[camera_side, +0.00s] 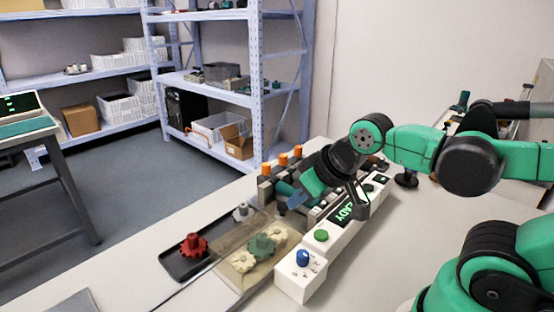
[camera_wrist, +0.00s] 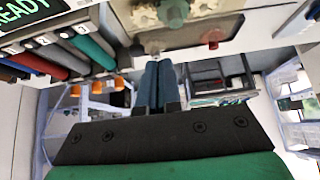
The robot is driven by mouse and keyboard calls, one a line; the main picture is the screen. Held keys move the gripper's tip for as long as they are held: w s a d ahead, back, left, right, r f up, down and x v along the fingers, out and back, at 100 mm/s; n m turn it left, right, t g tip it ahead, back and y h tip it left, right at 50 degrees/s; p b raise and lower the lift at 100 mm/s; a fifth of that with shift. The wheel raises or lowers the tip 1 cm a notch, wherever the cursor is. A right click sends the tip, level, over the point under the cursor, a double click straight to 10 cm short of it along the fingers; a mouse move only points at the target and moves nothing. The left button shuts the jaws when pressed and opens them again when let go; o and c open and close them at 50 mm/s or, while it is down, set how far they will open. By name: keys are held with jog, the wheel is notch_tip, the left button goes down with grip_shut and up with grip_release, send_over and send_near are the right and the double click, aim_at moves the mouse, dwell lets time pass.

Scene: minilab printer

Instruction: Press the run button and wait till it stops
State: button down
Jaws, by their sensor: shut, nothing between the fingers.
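A white control panel (camera_side: 310,270) runs along the bench in the side view. It carries a round green button (camera_side: 321,236), a blue knob (camera_side: 303,258) and a dark display (camera_side: 343,212) with green letters reading READY. The display also shows at the top left of the wrist view (camera_wrist: 18,14). My gripper (camera_side: 288,202) is above the machine behind the panel, apart from the green button. In the wrist view its two blue-grey fingers (camera_wrist: 160,64) are together with nothing between them. The green button does not show in the wrist view.
A clear-walled box (camera_side: 230,247) with pale and green gears stands left of the panel. A dark tray (camera_side: 172,263) with a red gear (camera_side: 193,244) lies beside it. Orange-capped parts (camera_side: 282,160) stand behind my gripper.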

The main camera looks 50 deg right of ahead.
aim_at(326, 234)
jog(key=s+d+r+m+y, duration=0.1)
jog(key=s+d+r+y, duration=0.2)
jog(key=d+y, duration=0.1)
jog(key=shift+d+m+y, duration=0.4)
jog(key=shift+y, duration=0.2)
jog(key=shift+f, duration=4.4)
jog(key=shift+f, duration=0.1)
jog(key=shift+f, duration=0.3)
jog(key=shift+r, duration=0.15)
